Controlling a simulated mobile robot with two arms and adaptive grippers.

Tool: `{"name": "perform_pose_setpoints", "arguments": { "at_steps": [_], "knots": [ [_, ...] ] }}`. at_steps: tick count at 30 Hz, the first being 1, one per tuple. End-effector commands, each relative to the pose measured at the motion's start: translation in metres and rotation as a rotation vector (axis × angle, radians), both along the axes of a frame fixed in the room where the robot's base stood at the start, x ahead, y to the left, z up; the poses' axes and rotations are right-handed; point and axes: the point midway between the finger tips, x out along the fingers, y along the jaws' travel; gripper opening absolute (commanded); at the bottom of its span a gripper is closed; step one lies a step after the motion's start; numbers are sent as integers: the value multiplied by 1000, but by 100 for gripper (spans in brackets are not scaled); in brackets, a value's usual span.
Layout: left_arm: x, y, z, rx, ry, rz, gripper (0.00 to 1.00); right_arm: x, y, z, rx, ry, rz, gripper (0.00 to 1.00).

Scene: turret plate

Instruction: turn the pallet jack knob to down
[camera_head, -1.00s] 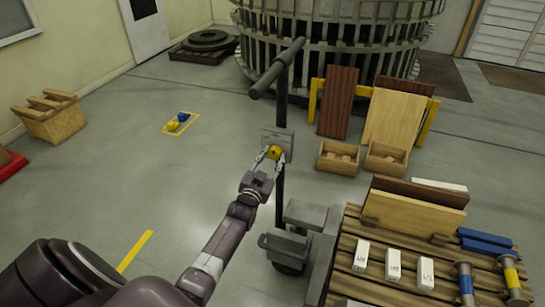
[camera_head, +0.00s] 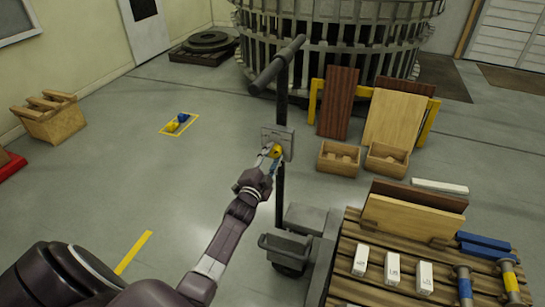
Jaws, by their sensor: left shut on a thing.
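The pallet jack (camera_head: 281,185) stands in the middle of the head view, with an upright dark post and a T-handle (camera_head: 277,66) at its top. A small grey plate (camera_head: 287,138) is fixed on the post, and a yellow knob (camera_head: 275,149) sits on its front. My left gripper (camera_head: 271,155) is shut on the yellow knob, its fingers around it. The gripper looks rolled, with one finger largely hidden. The plate's markings are too small to read. My right gripper is not in view.
A slatted pallet (camera_head: 349,286) with boards, white blocks and blue-and-yellow cylinders sits at the lower right. Two wooden boxes (camera_head: 338,160) stand behind it, near leaning panels (camera_head: 338,103). The floor left of the jack is mostly clear.

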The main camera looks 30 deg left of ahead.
Motion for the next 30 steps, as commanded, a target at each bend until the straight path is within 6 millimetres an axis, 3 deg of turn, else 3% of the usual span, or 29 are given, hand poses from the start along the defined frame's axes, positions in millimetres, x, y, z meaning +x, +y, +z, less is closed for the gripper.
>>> {"name": "perform_pose_setpoints", "arguments": {
  "at_steps": [17,18,22,30],
  "knots": [
    [-1,-1,-2,37,14,0,8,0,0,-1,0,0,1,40],
    [-1,-1,-2,37,14,0,34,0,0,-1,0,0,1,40],
    [0,0,-2,36,13,-1,48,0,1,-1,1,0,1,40],
    [0,0,-1,36,10,-1,50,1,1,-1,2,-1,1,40]
  ]
}}
